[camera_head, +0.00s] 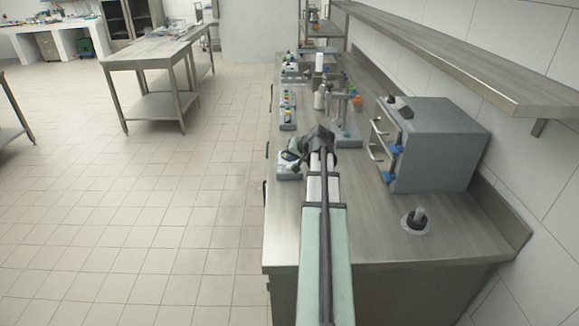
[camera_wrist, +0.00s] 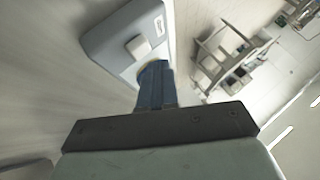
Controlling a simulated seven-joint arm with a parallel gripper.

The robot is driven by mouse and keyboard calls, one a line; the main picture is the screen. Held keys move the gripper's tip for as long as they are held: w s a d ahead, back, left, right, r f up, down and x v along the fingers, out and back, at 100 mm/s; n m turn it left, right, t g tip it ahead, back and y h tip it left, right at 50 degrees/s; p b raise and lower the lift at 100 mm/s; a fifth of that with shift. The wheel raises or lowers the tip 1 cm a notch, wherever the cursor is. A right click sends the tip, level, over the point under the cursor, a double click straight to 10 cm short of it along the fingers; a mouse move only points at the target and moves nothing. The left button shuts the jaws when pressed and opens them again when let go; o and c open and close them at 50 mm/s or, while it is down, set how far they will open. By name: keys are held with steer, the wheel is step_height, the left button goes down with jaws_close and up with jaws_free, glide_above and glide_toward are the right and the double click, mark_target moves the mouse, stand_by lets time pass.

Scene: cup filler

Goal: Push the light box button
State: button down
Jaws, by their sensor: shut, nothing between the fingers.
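The light box (camera_wrist: 108,30) is a grey-blue box at the upper left of the wrist view, with a small label near one edge. A pale raised square button (camera_wrist: 138,46) sits on its face. My gripper (camera_wrist: 153,68) is shut and empty, its blue fingertips close beside the button at the box's edge. A yellowish rim shows just beyond the fingertips, mostly hidden. I cannot tell whether the fingers touch the box. In the head view my gripper (camera_head: 292,156) is over the small grey box (camera_head: 288,174) at the counter's left edge; its button is hidden there.
A grey cabinet (camera_head: 437,150) with drawers stands on the counter (camera_head: 370,235) at right. A dark knob on a round base (camera_head: 416,220) stands in front of it. A stand with bottles (camera_head: 346,120) is behind my arm. A shelf (camera_head: 455,62) overhangs at upper right. The front counter is mostly clear.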

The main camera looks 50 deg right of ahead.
step_height(320, 180, up, 6)
steer(key=shift+f, duration=0.2)
stand_by(0.4)
